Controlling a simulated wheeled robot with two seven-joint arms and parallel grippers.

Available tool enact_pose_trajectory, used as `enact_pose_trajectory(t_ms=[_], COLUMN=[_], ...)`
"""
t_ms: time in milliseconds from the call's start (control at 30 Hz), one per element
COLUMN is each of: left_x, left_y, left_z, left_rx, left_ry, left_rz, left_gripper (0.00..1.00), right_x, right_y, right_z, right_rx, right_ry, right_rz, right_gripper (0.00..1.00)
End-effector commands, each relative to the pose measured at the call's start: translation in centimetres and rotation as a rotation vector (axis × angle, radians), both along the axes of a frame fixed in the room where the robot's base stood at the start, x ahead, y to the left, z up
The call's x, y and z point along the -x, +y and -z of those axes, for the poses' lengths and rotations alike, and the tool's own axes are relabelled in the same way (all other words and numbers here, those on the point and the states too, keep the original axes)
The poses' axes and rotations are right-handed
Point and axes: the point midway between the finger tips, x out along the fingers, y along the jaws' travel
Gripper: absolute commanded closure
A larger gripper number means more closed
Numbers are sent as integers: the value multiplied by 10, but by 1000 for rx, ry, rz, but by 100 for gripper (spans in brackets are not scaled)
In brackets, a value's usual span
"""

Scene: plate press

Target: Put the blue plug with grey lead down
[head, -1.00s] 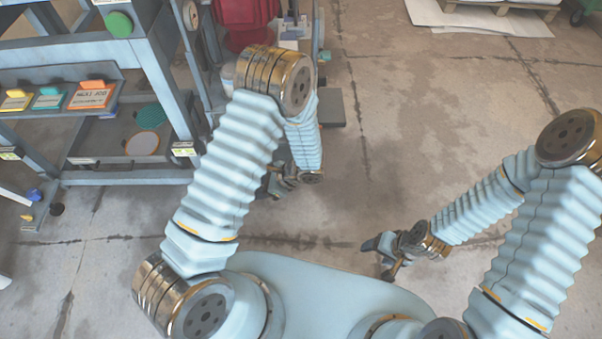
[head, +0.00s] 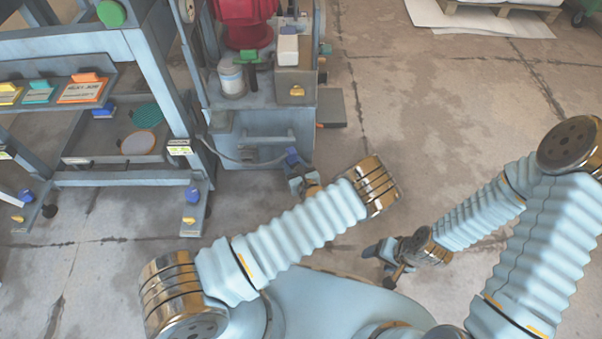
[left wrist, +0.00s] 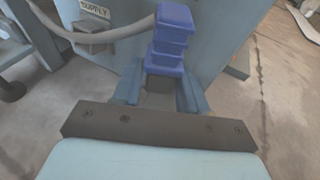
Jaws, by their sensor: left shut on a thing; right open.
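The blue plug (head: 292,157) is held up in front of the grey-blue machine base. In the left wrist view the stepped blue plug (left wrist: 172,42) stands out from between the fingers. My left gripper (head: 299,180) is shut on it; its fingers also show in the left wrist view (left wrist: 160,85). The grey lead (head: 235,159) runs left from near the plug, and it crosses the upper left of the left wrist view (left wrist: 112,34). Where it joins the plug is hidden. My right gripper (head: 383,258) is open and empty over the floor.
The machine base (head: 275,122) carries a red part (head: 247,22), a white pot (head: 231,80) and a box (head: 294,83). A SUPPLY label (left wrist: 95,9) is on its side. A rack (head: 120,178) with trays stands left.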

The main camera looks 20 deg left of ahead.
Motion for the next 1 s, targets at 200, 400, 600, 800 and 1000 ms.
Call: enact_pose_trajectory(t_ms=[200, 400, 600, 800, 1000], left_x=[-25, -36, -37, -37, -37], left_y=[-9, -13, -14, -14, -14], left_z=[37, 51, 79, 80, 84], left_rx=[1, 0, -2, -1, 0], left_ry=[0, 2, 2, 2, 3], left_rz=[-1, -2, -2, -3, -3], left_gripper=[91, 91, 91, 91, 56], right_x=[0, 1, 1, 1, 1], right_y=[1, 2, 3, 3, 3], right_z=[14, 19, 26, 25, 29], right_rx=[-4, -5, -7, -7, -8], right_ry=[3, 4, 6, 6, 6], right_rz=[-2, -3, -5, -5, -5], right_gripper=[33, 33, 33, 33, 33])
